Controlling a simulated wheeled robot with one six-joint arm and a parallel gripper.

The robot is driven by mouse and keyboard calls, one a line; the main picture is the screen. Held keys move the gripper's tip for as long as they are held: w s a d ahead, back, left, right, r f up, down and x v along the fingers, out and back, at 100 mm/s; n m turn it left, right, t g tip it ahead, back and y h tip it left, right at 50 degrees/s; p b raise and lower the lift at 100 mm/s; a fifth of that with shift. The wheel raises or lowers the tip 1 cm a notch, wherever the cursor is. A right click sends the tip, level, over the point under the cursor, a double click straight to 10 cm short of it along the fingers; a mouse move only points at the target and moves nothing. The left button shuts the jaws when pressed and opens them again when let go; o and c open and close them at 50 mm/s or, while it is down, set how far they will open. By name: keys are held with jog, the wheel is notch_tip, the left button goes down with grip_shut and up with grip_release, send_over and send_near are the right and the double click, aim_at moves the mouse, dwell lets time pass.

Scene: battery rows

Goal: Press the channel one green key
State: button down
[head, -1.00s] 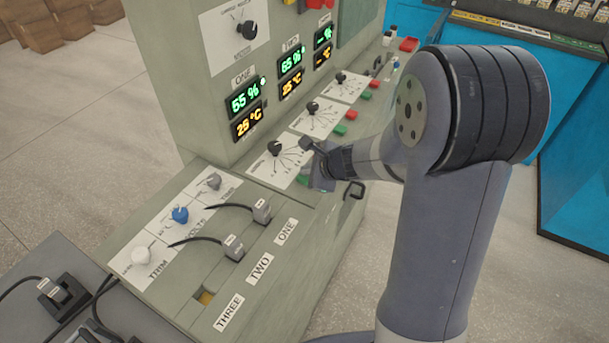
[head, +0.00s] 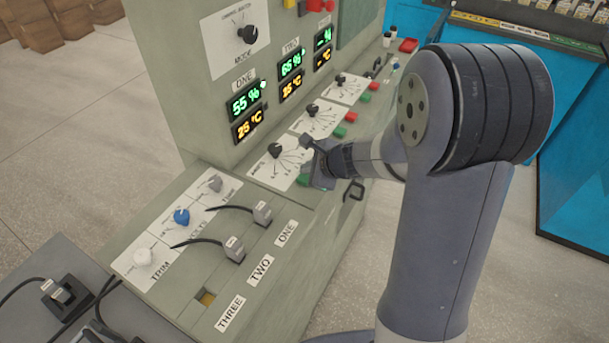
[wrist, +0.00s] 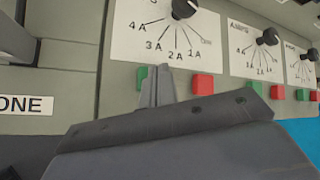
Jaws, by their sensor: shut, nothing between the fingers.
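The channel one green key (head: 303,180) sits on the sloping desk of the grey-green console, beside the channel one dial. In the wrist view the green key (wrist: 141,75) shows only in part, behind my fingers. My gripper (wrist: 158,73) is shut and empty, its fingertips over or just in front of the green key. I cannot tell whether they touch it. In the head view my gripper (head: 318,168) is beside the key, with its tips mostly hidden. The channel one red key (wrist: 202,85) is just right of my fingers in the wrist view.
The channel one dial (wrist: 184,9) is above the keys in the wrist view. More green keys (wrist: 257,88) and red keys (wrist: 277,92) lie to the right. A black handle (head: 354,190) stands at the desk's front edge. Plugged grey connectors (head: 262,212) are nearer.

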jog(key=shift+r, duration=0.1)
notch_tip(320, 180, up, 5)
jog(key=p, duration=0.4)
dwell(0.8)
